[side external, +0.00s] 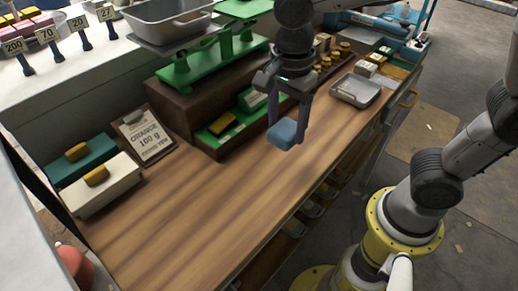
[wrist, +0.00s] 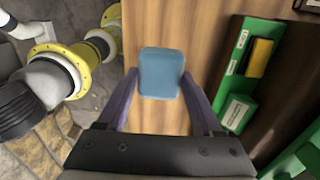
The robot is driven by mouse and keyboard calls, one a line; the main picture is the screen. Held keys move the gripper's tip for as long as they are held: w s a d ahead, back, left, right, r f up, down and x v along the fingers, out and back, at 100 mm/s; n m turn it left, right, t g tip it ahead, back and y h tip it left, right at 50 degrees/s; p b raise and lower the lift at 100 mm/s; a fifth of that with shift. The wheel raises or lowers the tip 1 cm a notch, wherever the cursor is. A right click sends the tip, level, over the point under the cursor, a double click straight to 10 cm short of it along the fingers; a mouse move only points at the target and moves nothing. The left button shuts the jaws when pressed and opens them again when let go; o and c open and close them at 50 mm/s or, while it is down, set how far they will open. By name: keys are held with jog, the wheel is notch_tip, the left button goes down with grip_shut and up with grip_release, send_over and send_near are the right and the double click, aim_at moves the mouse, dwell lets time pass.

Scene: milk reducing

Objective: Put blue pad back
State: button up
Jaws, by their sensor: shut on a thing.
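The blue pad (side external: 284,133) is a small, rounded light-blue block. It also shows in the wrist view (wrist: 160,73), between the fingertips. My gripper (side external: 287,125) is shut on it and holds it above the wooden counter (side external: 200,220). In the wrist view, the two purple fingers of my gripper (wrist: 160,84) stand on either side of the pad. A green tray (side external: 215,138) with a yellow block (side external: 222,124) and a green-white block (side external: 252,99) lies behind the pad, along the foot of the dark wooden step.
A metal tray (side external: 355,90) sits to the right on the counter. A green scale (side external: 215,58) with a grey pan (side external: 165,20) stands on the step. A clipboard sign (side external: 145,135), a white box (side external: 103,185) and a teal box (side external: 80,160) are at left. The front counter is clear.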

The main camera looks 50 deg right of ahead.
jog(key=w+f, duration=0.1)
jog(key=f, duration=0.1)
jog(key=w+a+f, duration=0.1)
jog(key=w+f, duration=0.3)
jog(key=shift+a, duration=0.4)
jog(key=shift+w+f, duration=0.2)
jog(key=shift+f, duration=1.45)
jog(key=shift+f, duration=0.1)
jog(key=o, duration=1.3)
notch_tip(320, 180, up, 11)
jog(key=s+d+n+t, duration=0.2)
jog(key=s+d+n, duration=0.2)
jog(key=s+n, duration=0.1)
jog(key=s+d+r+n+t, duration=0.1)
jog(key=s+d+n, duration=0.3)
jog(key=s+n, duration=0.2)
jog(key=s+d+n+t, duration=0.2)
jog(key=s+d+n, duration=0.2)
jog(key=n, duration=0.3)
jog(key=shift+s+r+t, duration=0.3)
jog(key=shift+s, duration=0.55)
